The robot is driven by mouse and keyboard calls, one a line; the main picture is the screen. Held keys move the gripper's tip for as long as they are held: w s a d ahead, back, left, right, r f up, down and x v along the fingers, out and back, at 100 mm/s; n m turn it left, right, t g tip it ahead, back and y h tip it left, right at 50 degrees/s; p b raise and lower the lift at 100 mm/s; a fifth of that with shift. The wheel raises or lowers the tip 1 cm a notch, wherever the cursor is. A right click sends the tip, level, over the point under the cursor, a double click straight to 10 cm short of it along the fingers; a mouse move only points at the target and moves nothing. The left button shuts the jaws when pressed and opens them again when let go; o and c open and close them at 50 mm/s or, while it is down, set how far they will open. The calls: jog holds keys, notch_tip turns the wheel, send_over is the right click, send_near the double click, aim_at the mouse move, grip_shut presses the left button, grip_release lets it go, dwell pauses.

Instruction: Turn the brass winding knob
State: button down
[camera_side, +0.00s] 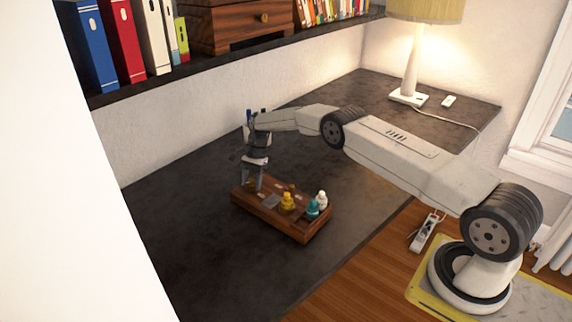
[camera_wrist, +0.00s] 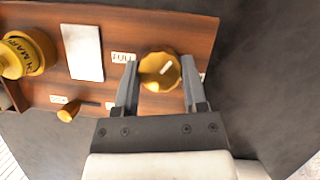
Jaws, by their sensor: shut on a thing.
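The brass winding knob (camera_wrist: 159,71) is round, with a pale mark on its face. It sits on the wooden panel (camera_wrist: 120,18) near a small label reading "FULL". My gripper (camera_wrist: 160,80) has one finger on each side of the knob and is shut on it. In the side view my gripper (camera_side: 252,185) points down at the left end of the wooden box (camera_side: 300,230), and the knob is hidden there by the fingers.
Yellow, teal and white bottle-like pieces stand at the box's right end. A lamp (camera_side: 412,60) stands at the back right. The dark tabletop (camera_side: 210,260) is clear around the box.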

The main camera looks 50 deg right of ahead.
aim_at(250, 185)
jog(key=shift+a+n+g, duration=0.1)
jog(key=shift+n+g, duration=0.3)
jog(key=shift+n, duration=0.9)
jog(key=shift+c, duration=0.7)
grip_release()
jog(key=shift+r, duration=0.15)
jog(key=shift+r, duration=1.5)
jog(key=s+a+r, duration=0.1)
jog(key=s+r, duration=0.8)
jog(key=s, duration=0.5)
jog(key=shift+a+r, duration=0.2)
jog(key=shift+r, duration=0.2)
